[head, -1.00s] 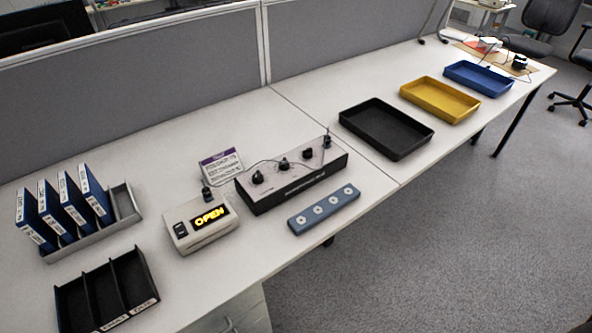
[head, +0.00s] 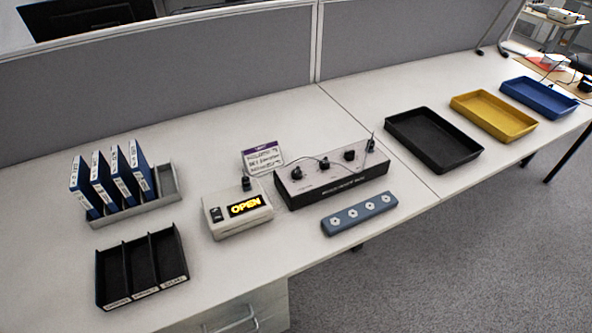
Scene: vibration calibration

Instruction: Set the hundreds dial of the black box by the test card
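The black box (head: 335,189), with a pale top panel and a black front, sits on the desk near the middle of the head view. Several dark knobs stand in a row on its top, among them a left knob (head: 297,173), a middle knob (head: 324,164) and a right knob (head: 349,155). Their settings are too small to read. The test card (head: 263,158), white with a purple top band, stands behind the box's left end. Its handwritten lines are too small to read surely. Neither of my grippers shows.
A beige meter (head: 238,222) reading "OPEN" stands left of the box. A blue-grey bar (head: 359,213) with several white sockets lies in front. Blue binders (head: 115,182) in a grey rack and a black divided tray (head: 141,267) are left; black (head: 432,139), yellow (head: 493,115) and blue (head: 539,97) trays are right.

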